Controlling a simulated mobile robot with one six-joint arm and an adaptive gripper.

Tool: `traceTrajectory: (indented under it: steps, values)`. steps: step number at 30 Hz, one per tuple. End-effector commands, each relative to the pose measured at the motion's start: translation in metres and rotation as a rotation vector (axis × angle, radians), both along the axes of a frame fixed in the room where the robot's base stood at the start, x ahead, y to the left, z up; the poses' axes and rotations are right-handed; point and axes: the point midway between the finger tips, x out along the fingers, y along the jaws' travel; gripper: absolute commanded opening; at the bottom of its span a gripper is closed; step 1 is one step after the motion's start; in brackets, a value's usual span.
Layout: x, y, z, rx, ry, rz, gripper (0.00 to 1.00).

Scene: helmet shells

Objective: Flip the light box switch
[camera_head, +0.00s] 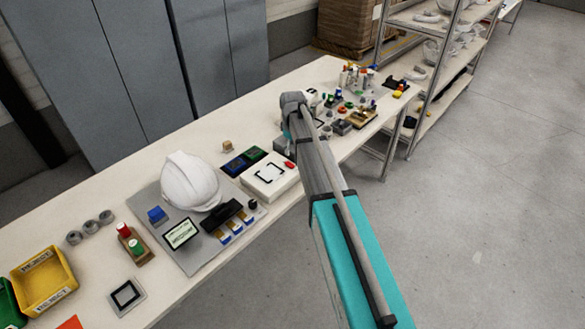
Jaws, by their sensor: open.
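The light box (259,181) is a low white box on the bench, with black corner marks on its pale top. Its red switch (290,164) sits at the right end of the top; whether it is on or off is too small to tell. My arm reaches over the bench from the lower right. My gripper (283,148) shows as a small dark grey shape below the wrist, just behind the switch end of the box. It is open, with its fingers mostly hidden and nothing seen in it. I cannot tell whether it touches the box.
A white helmet shell (189,181) stands on a grey board (197,254) left of the box. Blue and green trays (243,161) lie just behind the box. Small parts and fixtures crowd the bench (105,210) beyond my arm. A yellow reject bin (45,280) is at far left.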

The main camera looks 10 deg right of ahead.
Motion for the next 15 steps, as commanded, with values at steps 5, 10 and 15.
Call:
traceTrajectory:
  steps: [5, 10, 15]
  values:
    - [0.000, 0.000, -0.018, 0.000, 0.000, 0.000, 0.63]
    - [0.000, 0.000, -0.032, 0.000, 0.000, 0.000, 0.63]
    - [0.000, 0.000, -0.045, 0.000, 0.000, 0.000, 0.63]
